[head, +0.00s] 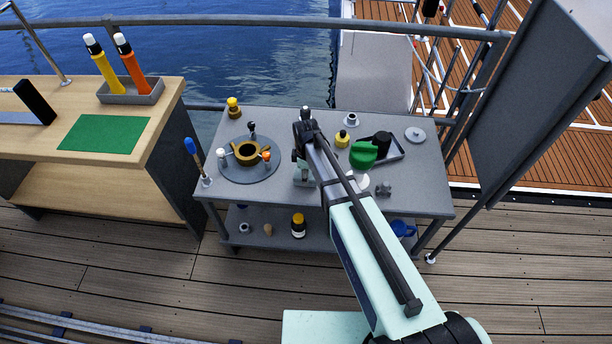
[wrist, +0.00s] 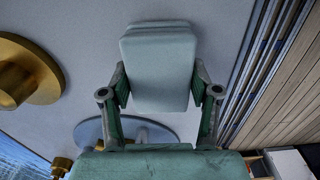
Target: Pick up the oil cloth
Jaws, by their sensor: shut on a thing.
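In the wrist view a pale grey-green block with rounded corners, the folded oil cloth (wrist: 158,68), sits between the two fingers of my gripper (wrist: 160,92). The fingers press on its left and right sides. The grey tabletop (wrist: 220,30) lies behind it; I cannot tell whether the cloth touches it. In the head view my arm reaches over the middle of the grey metal table (head: 325,118). It largely hides the gripper, and I cannot make out the cloth there for sure.
Left of my arm, a round grey plate (head: 270,170) carries a brass ring (head: 246,153). To the right are a green object (head: 363,154), a dark tray (head: 400,154) and a grey lid (head: 415,134). A blue-tipped brush (head: 191,148) stands at the table's left edge. A grey panel (head: 540,85) rises at right.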

